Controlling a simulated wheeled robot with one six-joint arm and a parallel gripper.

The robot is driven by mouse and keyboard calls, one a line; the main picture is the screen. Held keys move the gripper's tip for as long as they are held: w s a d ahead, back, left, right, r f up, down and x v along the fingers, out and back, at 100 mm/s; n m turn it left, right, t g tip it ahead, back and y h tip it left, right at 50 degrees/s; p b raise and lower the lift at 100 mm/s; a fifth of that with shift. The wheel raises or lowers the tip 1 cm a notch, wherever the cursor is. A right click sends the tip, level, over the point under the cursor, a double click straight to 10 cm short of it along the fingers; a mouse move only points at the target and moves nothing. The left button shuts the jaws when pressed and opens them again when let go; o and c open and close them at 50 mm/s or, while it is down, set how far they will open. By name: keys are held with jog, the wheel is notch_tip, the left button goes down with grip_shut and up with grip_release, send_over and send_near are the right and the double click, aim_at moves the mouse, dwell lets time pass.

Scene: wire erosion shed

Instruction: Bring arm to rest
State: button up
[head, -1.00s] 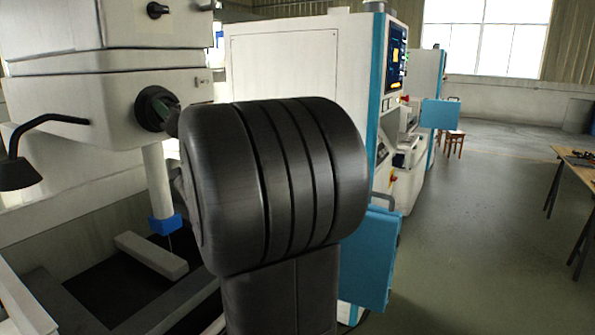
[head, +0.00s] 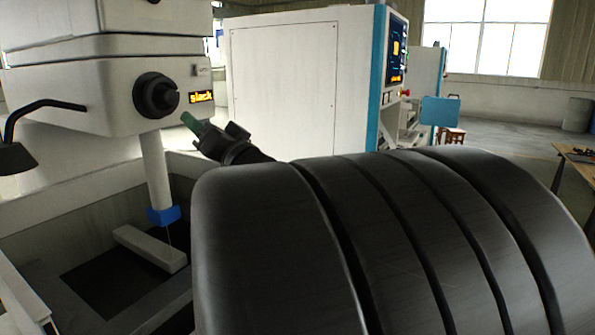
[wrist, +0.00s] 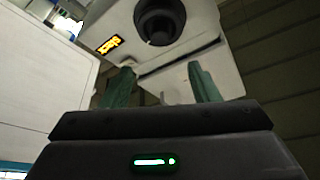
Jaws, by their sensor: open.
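My gripper (head: 190,121) shows in the head view just below and right of the machine head's black knob, with one green fingertip visible beyond its dark body. In the wrist view my gripper (wrist: 162,84) has its two green fingers apart with nothing between them. The machine head (head: 105,90) is pale, with a black round knob (head: 157,95) and a small amber display (head: 201,97) that seems to read "slack". The knob (wrist: 160,20) is above and beyond the fingers in the wrist view. My arm fills the lower right of the head view.
A pale column (head: 156,175) with a blue collar (head: 163,215) reaches down over a light bar (head: 150,249) in the tank. A black lamp (head: 14,158) is at left. A white cabinet with blue edges (head: 285,85) stands behind. Open floor (head: 505,150) lies at right.

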aim_at(173, 101)
jog(key=p+x, duration=0.3)
jog(key=x, duration=1.1)
jog(key=shift+a+r, duration=0.15)
jog(key=shift+r, duration=0.05)
jog(key=shift+w+f+n+g+y+b, duration=0.15)
jog(key=shift+f+n+y+b, duration=0.15)
jog(key=shift+n, duration=0.2)
jog(key=shift+s+f+n+g+y+b, duration=0.15)
jog(key=shift+f+n+y+b, duration=0.1)
jog(key=shift+n+b, duration=0.2)
jog(key=n+g+y+b, duration=0.1)
jog(key=n, duration=0.2)
jog(key=n+g+y+b, duration=0.1)
jog(key=n, duration=0.2)
jog(key=n+g+y+b, duration=0.1)
jog(key=n, duration=0.2)
jog(key=shift+w+d+g+b, duration=0.25)
jog(key=shift+d+g+b, duration=0.05)
jog(key=shift+b, duration=0.1)
jog(key=b+v, duration=0.2)
jog(key=v, duration=1.1)
jog(key=shift+s+d+r, duration=0.2)
jog(key=shift+s+d, duration=0.05)
jog(key=shift+s, duration=0.05)
